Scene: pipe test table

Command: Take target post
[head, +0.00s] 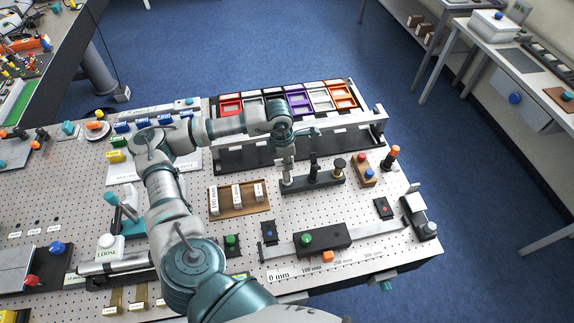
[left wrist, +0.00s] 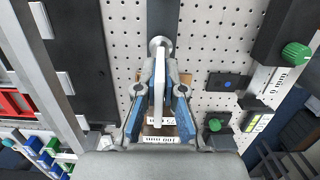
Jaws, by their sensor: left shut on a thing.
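A black post rack (head: 325,181) stands on the perforated table. It bears a silver post (head: 287,172) at its left end, a dark post (head: 313,160) in the middle and a brass-topped post (head: 339,166) at the right. My left gripper (head: 287,140) is above the left end, pointing down, shut on the silver post. In the left wrist view the silver post (left wrist: 160,46) runs between the blue-padded fingers (left wrist: 159,112), with its round lower part over the dark rack (left wrist: 163,14). Whether it is clear of the rack, I cannot tell. My right gripper is not visible.
Coloured bins (head: 299,104) stand in a dark frame behind the rack. A wooden tray (head: 239,199) with white-labelled pieces lies front left.

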